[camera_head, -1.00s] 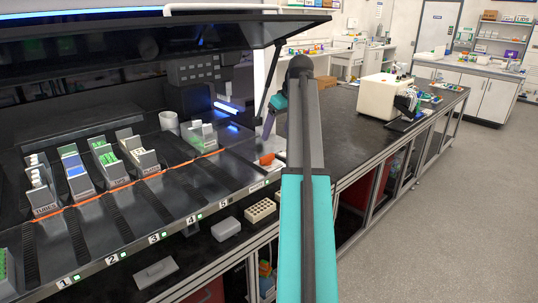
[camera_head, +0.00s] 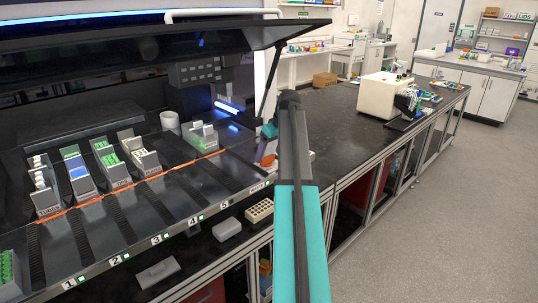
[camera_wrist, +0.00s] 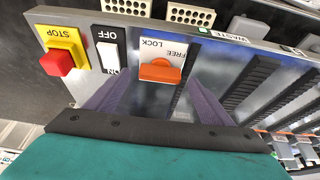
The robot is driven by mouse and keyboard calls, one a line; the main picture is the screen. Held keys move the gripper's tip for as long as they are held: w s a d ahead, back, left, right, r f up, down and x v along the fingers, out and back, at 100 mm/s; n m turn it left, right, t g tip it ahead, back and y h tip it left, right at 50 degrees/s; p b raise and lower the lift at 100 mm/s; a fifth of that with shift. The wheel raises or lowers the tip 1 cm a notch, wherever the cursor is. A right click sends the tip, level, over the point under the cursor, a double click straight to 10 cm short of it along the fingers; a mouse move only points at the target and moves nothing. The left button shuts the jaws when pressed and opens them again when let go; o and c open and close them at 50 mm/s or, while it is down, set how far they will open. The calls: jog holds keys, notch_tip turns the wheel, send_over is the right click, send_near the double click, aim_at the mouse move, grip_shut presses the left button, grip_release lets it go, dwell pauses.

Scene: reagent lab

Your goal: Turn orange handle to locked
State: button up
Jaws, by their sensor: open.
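The orange handle (camera_wrist: 160,72) sits on a white plate (camera_wrist: 178,50) marked LOCK and FREE, whose lettering appears upside down in the wrist view. Its grip lies roughly along the plate's width; I cannot tell which word it points to. My gripper (camera_wrist: 155,98) is open, with one purple finger on each side of the handle's lower area and nothing between them that I can see held. In the head view the orange handle (camera_head: 268,160) shows small at the deck's right end, and my gripper (camera_head: 264,148) is close beside it, partly hidden by my arm.
A red STOP button (camera_wrist: 57,62) on a yellow base and a black-and-white ON/OFF switch (camera_wrist: 108,50) stand left of the handle in the wrist view. Deck lanes lie to the right. In the head view, tube racks (camera_head: 75,170) stand on the deck.

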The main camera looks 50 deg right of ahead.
jog(key=shift+x, duration=0.95)
jog(key=c, duration=1)
jog(key=shift+c, duration=0.2)
